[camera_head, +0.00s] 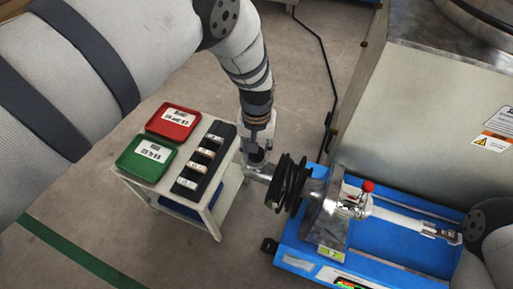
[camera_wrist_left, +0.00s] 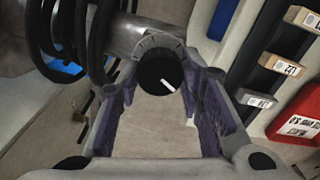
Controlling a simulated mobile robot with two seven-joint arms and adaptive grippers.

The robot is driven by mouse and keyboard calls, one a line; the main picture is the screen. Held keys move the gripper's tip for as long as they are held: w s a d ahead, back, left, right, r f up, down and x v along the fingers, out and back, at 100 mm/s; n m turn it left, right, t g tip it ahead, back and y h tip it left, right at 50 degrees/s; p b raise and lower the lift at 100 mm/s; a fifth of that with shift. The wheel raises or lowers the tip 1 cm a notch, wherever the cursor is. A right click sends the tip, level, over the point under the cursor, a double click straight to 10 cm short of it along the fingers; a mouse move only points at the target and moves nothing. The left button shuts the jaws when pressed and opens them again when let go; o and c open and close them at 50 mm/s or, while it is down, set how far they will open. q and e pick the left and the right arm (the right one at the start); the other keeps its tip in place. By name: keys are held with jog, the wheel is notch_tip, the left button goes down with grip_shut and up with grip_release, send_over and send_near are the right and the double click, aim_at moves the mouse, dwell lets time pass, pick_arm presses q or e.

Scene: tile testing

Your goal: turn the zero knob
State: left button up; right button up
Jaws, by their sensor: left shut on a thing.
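The zero knob (camera_wrist_left: 160,73) is black with a white pointer line and sits at the end of a grey metal housing (camera_wrist_left: 120,38) with a marked dial rim. In the left wrist view, the pointer slants down to the right. My left gripper (camera_wrist_left: 163,85) has its purple-padded fingers on either side of the knob and is shut on it. In the head view, my left gripper (camera_head: 256,152) comes down from above at the left end of the device; the knob is hidden there. My right arm shows at the right edge, but its gripper is not in view.
The device stands on a blue base (camera_head: 403,252) with a red-topped part (camera_head: 368,187). A small table holds a red tray (camera_head: 173,121), a green tray (camera_head: 146,157) and a black block rack (camera_head: 184,186).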

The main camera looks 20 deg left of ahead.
pick_arm(q)
jog(key=o, duration=1.2)
jog(key=shift+c, duration=0.2)
notch_tip(320, 180, up, 12)
